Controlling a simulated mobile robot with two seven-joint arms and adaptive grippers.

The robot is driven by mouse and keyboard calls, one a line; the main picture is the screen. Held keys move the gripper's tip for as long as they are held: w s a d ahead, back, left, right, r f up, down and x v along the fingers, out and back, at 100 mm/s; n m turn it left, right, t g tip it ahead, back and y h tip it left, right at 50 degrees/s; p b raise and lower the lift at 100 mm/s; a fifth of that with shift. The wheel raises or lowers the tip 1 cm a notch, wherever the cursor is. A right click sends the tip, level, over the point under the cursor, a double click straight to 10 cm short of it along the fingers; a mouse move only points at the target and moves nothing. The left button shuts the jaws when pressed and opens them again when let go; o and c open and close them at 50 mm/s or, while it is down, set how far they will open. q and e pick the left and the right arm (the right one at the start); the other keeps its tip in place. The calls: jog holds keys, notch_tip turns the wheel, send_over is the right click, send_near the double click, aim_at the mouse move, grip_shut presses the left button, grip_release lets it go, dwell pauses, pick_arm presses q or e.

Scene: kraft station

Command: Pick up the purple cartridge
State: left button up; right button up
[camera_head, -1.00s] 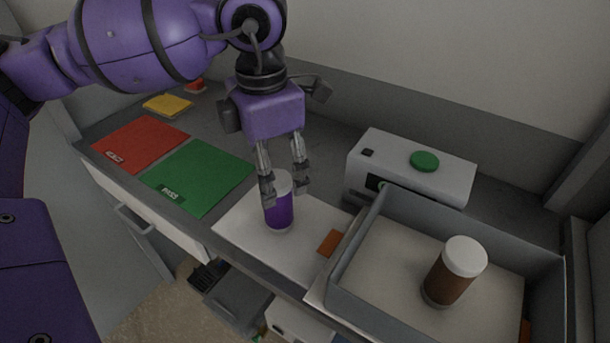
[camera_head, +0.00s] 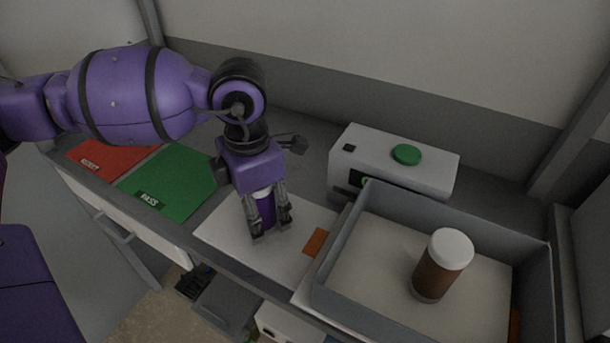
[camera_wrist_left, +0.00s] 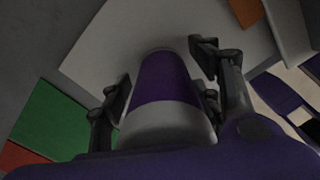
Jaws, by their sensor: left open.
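The purple cartridge (camera_head: 265,207) stands upright on the white mat (camera_head: 225,222), its pale cap partly hidden by my gripper. In the left wrist view the cartridge (camera_wrist_left: 163,80) lies between the two fingers, with its purple body and pale cap visible. My left gripper (camera_head: 271,226) is lowered around the cartridge, a finger on each side; it also shows in the left wrist view (camera_wrist_left: 160,75). It is open, with a gap visible beside the cartridge at the left finger. My right gripper is not in view.
A grey open bin (camera_head: 365,225) at the right holds a brown bottle with a white cap (camera_head: 441,266). A white box with a green button (camera_head: 407,154) stands behind it. Green (camera_head: 182,180) and red (camera_head: 105,156) mats lie left. An orange patch (camera_head: 316,241) is near the bin.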

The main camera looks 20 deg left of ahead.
pick_arm(q)
jog(key=shift+c, duration=0.5)
jog(key=c, duration=1.3)
jog(key=shift+o, duration=0.2)
